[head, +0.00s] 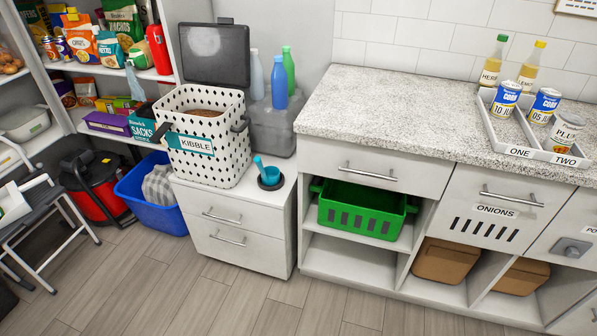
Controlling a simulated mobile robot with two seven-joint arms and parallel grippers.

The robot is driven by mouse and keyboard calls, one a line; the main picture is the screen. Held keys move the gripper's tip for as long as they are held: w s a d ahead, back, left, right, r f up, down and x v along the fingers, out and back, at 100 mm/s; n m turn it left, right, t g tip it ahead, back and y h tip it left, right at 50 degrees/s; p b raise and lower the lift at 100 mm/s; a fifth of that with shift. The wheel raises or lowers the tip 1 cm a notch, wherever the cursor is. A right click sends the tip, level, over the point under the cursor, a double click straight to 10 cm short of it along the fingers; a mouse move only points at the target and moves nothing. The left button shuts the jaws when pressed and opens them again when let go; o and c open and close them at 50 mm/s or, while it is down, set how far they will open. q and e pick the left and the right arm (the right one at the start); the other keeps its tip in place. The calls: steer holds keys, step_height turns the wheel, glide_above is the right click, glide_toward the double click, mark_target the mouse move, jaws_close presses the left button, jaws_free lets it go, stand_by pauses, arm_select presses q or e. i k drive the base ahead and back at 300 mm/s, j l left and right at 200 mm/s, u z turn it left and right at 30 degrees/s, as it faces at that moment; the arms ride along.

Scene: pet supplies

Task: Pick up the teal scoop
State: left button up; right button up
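The teal scoop (270,173) sits in a small dark round holder (271,184) on top of a low white drawer cabinet (233,240). Its handle sticks up and leans to the left. Just left of it stands a white perforated bin (230,160) labelled KIBBLE. The bin's dark lid (214,55) is open and upright, and brown kibble (205,106) shows inside. Neither of my grippers is in the head view.
The granite counter (385,100) to the right holds a divided tray (540,152) with cans. A blue basket (142,203) and a folding step stool (38,205) stand at left. Bottles (279,82) stand on a grey box behind the scoop. The floor in front is clear.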

mark_target(270, 174)
steer(key=i+j+z, duration=0.15)
steer(key=z, duration=0.2)
steer(key=i+j+z, duration=0.15)
steer(key=j+z, duration=0.25)
